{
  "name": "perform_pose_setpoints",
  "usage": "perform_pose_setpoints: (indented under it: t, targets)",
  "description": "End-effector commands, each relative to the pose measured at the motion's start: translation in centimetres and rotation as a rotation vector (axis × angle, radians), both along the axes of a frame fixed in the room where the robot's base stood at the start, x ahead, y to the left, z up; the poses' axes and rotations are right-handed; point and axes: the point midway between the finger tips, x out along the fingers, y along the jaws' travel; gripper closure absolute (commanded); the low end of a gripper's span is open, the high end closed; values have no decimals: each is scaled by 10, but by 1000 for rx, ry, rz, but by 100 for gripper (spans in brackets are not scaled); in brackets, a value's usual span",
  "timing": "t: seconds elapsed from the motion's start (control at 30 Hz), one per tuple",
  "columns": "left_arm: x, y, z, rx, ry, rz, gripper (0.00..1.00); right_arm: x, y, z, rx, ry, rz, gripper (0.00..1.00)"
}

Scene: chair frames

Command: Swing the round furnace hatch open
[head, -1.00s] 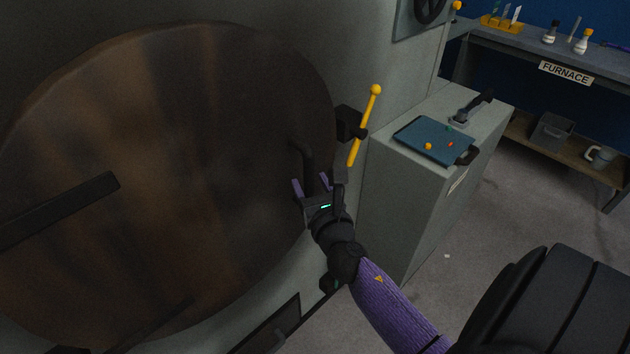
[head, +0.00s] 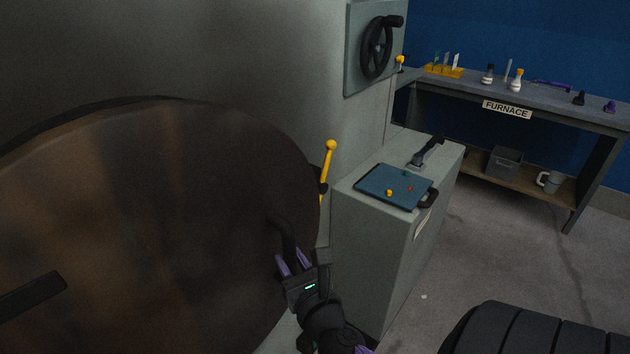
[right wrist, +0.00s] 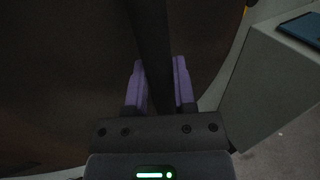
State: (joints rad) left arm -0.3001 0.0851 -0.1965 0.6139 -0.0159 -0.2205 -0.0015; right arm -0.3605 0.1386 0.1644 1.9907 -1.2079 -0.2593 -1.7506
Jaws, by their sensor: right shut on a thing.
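The round furnace hatch (head: 170,220) is a large brown, rust-streaked disc filling the lower left of the head view. A dark gap shows behind its upper left rim, so it appears swung a little off the furnace face. Its dark handle (head: 284,236) stands near the right edge. My right gripper (head: 293,264) is shut on this handle; in the right wrist view the dark handle bar (right wrist: 152,60) runs between the purple fingers (right wrist: 160,88). A yellow latch lever (head: 328,165) stands upright beside the hatch's right rim, partly hidden by it. My left gripper is not in view.
A grey cabinet (head: 375,250) with a blue panel (head: 395,187) on top and a dark lever (head: 428,150) stands right of the hatch. A handwheel (head: 377,47) is on the wall above. A workbench (head: 540,103) labelled FURNACE stands at the back right.

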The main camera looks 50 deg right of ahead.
Motion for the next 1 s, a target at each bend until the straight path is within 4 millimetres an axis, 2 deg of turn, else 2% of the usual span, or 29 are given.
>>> perform_pose_setpoints:
  t: [0.33,0.6,0.73,1.0]
  targets:
    - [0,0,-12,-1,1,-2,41,-38,10,-4,5,2,12,100]
    - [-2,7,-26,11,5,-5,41,-66,15,-5,6,3,12,100]
    - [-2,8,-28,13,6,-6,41,-74,16,-3,6,1,11,100]
    - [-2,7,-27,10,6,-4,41,-74,16,-1,4,1,10,100]
